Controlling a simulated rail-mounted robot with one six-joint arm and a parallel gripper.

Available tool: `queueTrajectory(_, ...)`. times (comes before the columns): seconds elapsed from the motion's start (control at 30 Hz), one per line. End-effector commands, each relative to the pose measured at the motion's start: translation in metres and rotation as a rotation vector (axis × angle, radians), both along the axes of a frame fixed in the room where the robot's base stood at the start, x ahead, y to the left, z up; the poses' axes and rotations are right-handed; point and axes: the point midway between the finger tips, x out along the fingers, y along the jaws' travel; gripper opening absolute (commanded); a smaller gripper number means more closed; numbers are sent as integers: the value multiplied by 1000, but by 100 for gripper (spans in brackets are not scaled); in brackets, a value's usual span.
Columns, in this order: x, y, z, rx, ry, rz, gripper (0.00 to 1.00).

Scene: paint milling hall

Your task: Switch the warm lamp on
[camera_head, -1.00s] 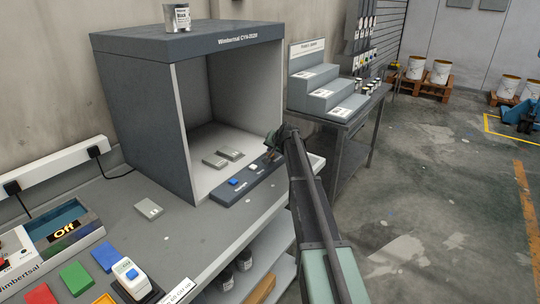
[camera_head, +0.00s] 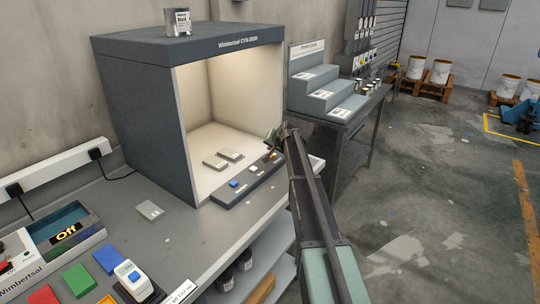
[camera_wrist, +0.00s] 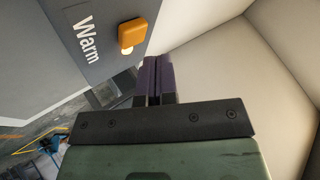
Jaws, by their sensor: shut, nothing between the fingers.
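The light booth (camera_head: 155,115) stands on the bench, and its inside glows a warm cream colour. Its control strip (camera_head: 232,197) runs along the front, with a blue button (camera_head: 234,184) at the left and an orange one at the right, partly hidden by my arm. In the wrist view the orange button (camera_wrist: 132,34) sits beside the word "Warm" (camera_wrist: 87,40), with a bright spot at its lower edge. My gripper (camera_wrist: 158,62) is shut and empty, its fingertips just beside the orange button. In the head view my gripper (camera_head: 273,139) is at the right end of the strip.
A stepped stand (camera_head: 325,90) is to the right.

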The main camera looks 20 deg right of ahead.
Motion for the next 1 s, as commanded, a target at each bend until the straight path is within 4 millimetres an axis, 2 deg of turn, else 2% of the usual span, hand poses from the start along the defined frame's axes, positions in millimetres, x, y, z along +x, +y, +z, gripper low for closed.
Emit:
queueTrajectory(0.13, 0, 0, 11, 0, 0, 0, 0)
queueTrajectory(0.5, 0, 0, 60, 0, 0, 0, 0)
queueTrajectory(0.83, 0, 0, 60, 0, 0, 0, 0)
queueTrajectory(1.0, -7, -4, 76, -1, 1, -1, 0)
